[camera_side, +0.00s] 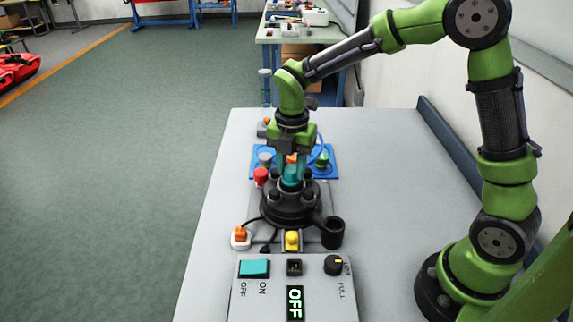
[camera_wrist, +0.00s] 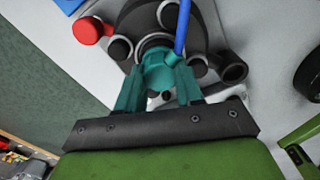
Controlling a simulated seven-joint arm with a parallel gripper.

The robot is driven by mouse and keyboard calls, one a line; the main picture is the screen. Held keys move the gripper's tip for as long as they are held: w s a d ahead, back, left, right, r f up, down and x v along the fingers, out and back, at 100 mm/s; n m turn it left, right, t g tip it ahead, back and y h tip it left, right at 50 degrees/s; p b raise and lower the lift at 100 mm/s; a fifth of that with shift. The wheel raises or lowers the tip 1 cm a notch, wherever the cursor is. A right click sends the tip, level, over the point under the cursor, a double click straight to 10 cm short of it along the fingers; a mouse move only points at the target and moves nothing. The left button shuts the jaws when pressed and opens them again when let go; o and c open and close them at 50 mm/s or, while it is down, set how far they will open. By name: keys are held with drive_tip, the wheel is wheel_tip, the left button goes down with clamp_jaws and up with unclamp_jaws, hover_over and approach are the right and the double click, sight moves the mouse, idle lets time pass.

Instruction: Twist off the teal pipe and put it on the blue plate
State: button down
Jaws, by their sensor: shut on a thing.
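The teal pipe (camera_side: 291,179) stands upright in the middle of the round black tank top (camera_side: 288,213). In the wrist view the teal pipe (camera_wrist: 158,76) shows between my two fingers. My gripper (camera_side: 291,172) reaches down from above and is shut on the pipe; the gripper (camera_wrist: 159,82) also shows in the wrist view, with teal fingers on either side. The pipe's lower end sits at the tank's centre; whether it is loose cannot be told. The blue plate (camera_side: 332,174) lies behind the tank, partly hidden by my gripper and holding several small parts.
A red knob (camera_side: 260,175) stands left of the tank, and several black ports ring its top. A black cup (camera_side: 332,233) is at its right. A control box (camera_side: 265,300) reading OFF stands in front. The white table (camera_side: 385,190) is bare at right.

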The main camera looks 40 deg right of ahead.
sight(292, 168)
drive_tip(key=shift+r, duration=1.15)
idle(0.4)
drive_tip(key=shift+r, duration=2.4)
drive_tip(key=shift+d, duration=0.1)
drive_tip(key=s+d+f+m, duration=0.2)
drive_tip(key=d+f+m, duration=0.15)
drive_tip(key=d, duration=0.55)
drive_tip(key=s+d+f+m, duration=0.25)
drive_tip(key=d+f, duration=0.25)
drive_tip(key=d, duration=0.4)
drive_tip(key=shift+n, duration=0.5)
drive_tip(key=shift+w+d+f, duration=0.8)
drive_tip(key=shift+w+d, duration=0.05)
drive_tip(key=shift+w, duration=1.65)
drive_tip(key=shift+w+d+f, duration=0.75)
drive_tip(key=shift+w+d, duration=0.15)
drive_tip(key=shift+w, duration=1.65)
drive_tip(key=shift+w+d+f, duration=0.8)
drive_tip(key=shift+w+d, duration=0.05)
drive_tip(key=shift+w, duration=1.65)
drive_tip(key=shift+f, duration=0.1)
